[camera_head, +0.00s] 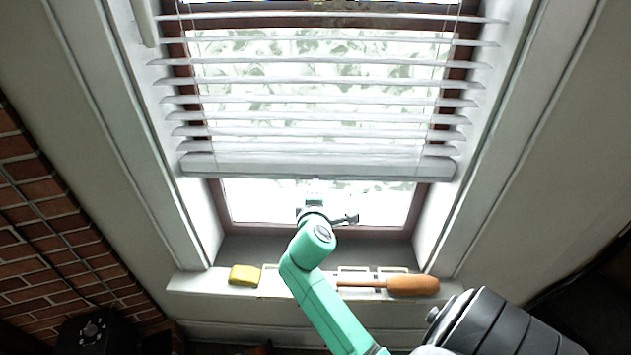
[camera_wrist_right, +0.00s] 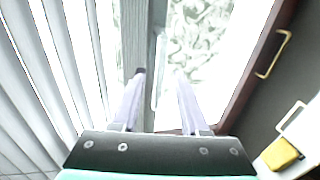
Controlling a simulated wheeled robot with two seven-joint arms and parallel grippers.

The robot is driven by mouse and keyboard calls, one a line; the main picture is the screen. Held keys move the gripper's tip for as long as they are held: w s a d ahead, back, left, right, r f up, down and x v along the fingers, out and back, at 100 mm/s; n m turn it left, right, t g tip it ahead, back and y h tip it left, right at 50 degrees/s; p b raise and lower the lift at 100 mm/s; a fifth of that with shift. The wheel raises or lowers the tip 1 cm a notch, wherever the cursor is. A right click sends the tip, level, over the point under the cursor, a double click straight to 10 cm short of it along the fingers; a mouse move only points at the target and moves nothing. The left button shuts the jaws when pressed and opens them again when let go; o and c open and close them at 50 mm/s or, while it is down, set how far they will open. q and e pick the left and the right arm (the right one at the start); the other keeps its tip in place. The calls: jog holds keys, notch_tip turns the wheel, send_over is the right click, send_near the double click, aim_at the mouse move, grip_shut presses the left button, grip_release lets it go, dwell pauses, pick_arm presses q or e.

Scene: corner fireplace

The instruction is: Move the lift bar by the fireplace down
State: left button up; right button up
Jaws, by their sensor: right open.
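The lift bar (camera_head: 375,169) is the pale bottom rail of the white slatted blind, lying level across the window. In the right wrist view it is a grey bar (camera_wrist_right: 134,32) running from the top edge down towards the fingers. My right gripper (camera_head: 314,186) is just below the middle of the bar. In its wrist view the two pale fingers (camera_wrist_right: 160,76) are apart, with the bar's lower end showing between them. I cannot tell whether either finger touches it. My left gripper is not in view.
The window sill (camera_head: 195,282) below holds a yellow block (camera_head: 244,275) and an orange-brown wooden tool (camera_head: 413,285). A brick wall (camera_head: 40,215) stands at left. Glass shows below the bar, with free room down to the sill apart from my right arm.

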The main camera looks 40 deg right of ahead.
jog(key=shift+x, duration=0.75)
grip_shut()
dwell(0.9)
